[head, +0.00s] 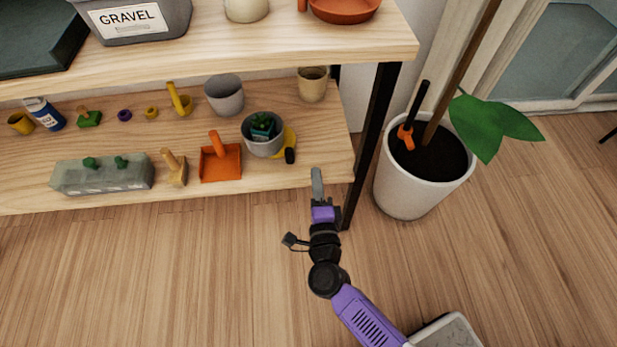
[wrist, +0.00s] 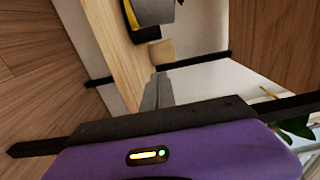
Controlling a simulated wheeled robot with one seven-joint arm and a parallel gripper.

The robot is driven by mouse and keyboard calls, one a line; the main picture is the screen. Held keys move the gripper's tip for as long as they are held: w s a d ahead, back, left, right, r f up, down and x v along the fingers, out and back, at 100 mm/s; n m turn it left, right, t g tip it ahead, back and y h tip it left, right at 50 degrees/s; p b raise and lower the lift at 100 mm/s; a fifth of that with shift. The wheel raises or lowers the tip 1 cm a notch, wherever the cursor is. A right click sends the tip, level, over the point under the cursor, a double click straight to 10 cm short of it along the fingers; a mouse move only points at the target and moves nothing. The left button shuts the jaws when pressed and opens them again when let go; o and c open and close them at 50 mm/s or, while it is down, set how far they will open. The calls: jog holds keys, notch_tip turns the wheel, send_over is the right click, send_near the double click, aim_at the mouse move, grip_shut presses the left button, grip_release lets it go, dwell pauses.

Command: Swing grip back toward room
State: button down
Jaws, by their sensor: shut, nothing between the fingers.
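My gripper (head: 316,174) is shut and empty. In the head view its fingertips overlap the front edge of the lower shelf (head: 320,140) near its right end, just left of the black shelf post (head: 371,125). I cannot tell whether they touch the shelf. In the wrist view the shut fingers (wrist: 155,95) point toward the wooden shelf edge (wrist: 112,35), with part of a grey pot (wrist: 153,10) beyond.
A grey pot with a succulent (head: 264,140), an orange dustpan (head: 220,163) and other small items stand on the lower shelf. A white planter (head: 412,190) with a plant stands right of the post. The wooden floor (head: 170,270) in front is clear.

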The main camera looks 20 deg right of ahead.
jog(key=b+x, duration=0.2)
jog(key=x, duration=0.6)
jog(key=shift+w+d+f, duration=0.1)
jog(key=shift+w+d, duration=0.05)
jog(key=a+b, duration=0.1)
jog(key=a, duration=0.1)
jog(key=shift+a, duration=1.05)
jog(key=shift+a+r+p, duration=0.25)
jog(key=shift+a+p, duration=0.1)
jog(key=shift+p, duration=0.05)
jog(key=a, duration=0.1)
jog(key=a+p, duration=0.2)
jog(key=shift+s+a+r, duration=0.1)
jog(key=shift+s+a, duration=0.2)
jog(key=shift+a+f, duration=0.25)
jog(key=shift+a, duration=0.2)
